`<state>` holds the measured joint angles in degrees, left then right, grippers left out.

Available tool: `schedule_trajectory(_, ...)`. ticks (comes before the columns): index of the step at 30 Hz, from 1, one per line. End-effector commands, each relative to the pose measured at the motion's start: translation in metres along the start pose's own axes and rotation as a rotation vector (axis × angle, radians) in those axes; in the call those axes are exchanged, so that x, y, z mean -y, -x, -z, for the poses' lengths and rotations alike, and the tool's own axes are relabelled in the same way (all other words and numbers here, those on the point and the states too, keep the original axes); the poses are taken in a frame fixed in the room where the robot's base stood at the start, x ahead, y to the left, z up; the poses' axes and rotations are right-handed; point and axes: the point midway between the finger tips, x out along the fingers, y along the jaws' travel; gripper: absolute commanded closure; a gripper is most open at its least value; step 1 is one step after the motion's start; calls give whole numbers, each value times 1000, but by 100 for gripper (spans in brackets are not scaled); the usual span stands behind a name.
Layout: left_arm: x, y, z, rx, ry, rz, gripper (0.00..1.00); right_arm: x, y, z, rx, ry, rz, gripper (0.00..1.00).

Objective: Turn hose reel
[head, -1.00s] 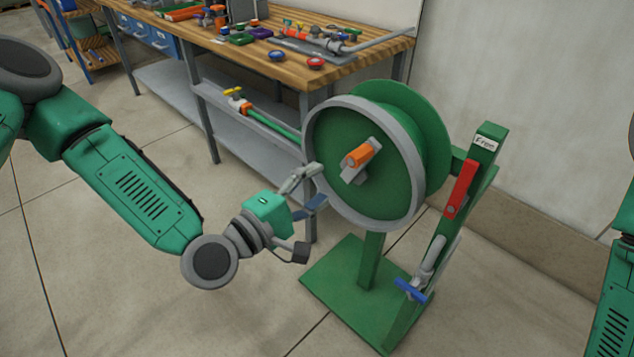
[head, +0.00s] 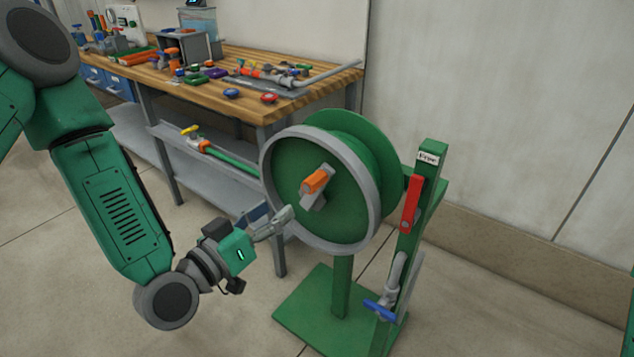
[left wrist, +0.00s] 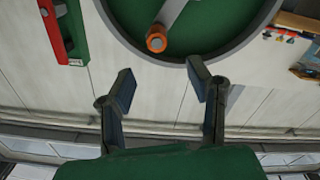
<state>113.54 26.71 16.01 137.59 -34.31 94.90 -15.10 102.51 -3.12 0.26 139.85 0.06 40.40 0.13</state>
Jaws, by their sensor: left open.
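The hose reel (head: 290,205) is a green drum with a grey rim on a green stand. Its crank has an orange handle (head: 316,181) on a grey arm at the middle of the near face. In the left wrist view the orange handle (left wrist: 156,40) shows end-on, beyond and between the fingertips. My left gripper (head: 283,218) is in front of the lower left of the rim, below and left of the handle. In the left wrist view its two fingers (left wrist: 161,84) are apart with nothing between them. My right gripper is not in view.
A wooden workbench (head: 245,65) with small valves and fittings stands behind, left of the reel. A red lever (head: 411,205) and a blue-handled valve (head: 379,310) are on the stand's post. The wall is behind; open floor lies at the front left.

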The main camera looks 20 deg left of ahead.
Motion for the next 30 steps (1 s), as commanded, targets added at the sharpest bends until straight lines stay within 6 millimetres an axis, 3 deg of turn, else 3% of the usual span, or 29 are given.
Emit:
schedule_trajectory(9, -4, -70, 0, -3, -3, -3, 54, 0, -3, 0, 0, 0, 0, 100)
schedule_trajectory(15, -3, -100, 0, -2, 0, -3, 54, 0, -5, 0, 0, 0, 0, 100)
schedule_trajectory(21, -2, -112, 0, -1, 3, -1, 54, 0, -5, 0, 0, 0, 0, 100)
schedule_trajectory(29, -3, -113, 0, 0, 3, -2, 54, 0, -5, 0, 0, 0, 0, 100)
schedule_trajectory(30, -3, -113, 0, 0, 3, -2, 65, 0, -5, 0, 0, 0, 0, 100)
